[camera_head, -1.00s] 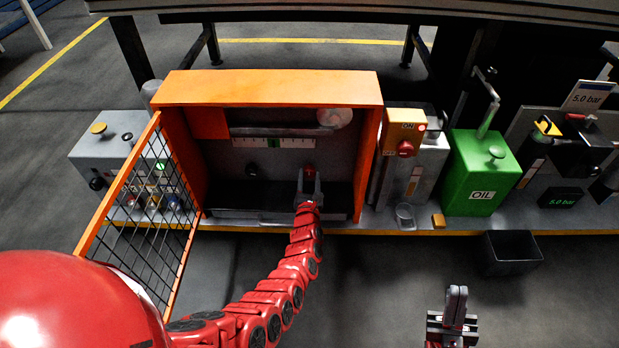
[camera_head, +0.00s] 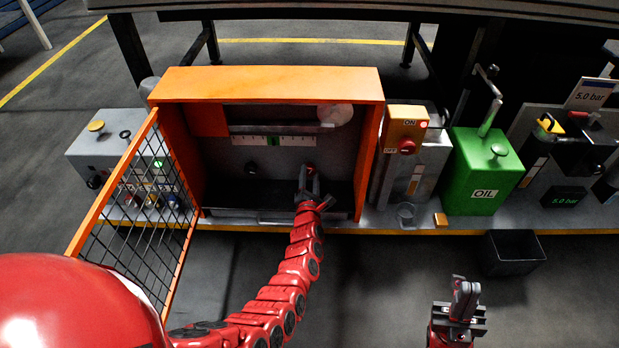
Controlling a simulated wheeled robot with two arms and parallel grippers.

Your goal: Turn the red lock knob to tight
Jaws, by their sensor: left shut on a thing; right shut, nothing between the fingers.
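The red lock knob (camera_head: 310,168) is on the back wall inside the orange cabinet (camera_head: 265,85), right of the middle. My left gripper (camera_head: 309,176) reaches into the cabinet from below and is shut on the red knob. The fingers hide part of the knob, and its turn angle is too small to read. My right gripper (camera_head: 465,288) is at the lower right, away from the cabinet, shut and empty.
The cabinet's mesh door (camera_head: 135,215) stands open to the left. A black knob (camera_head: 251,168) and a scale strip (camera_head: 272,141) are inside.

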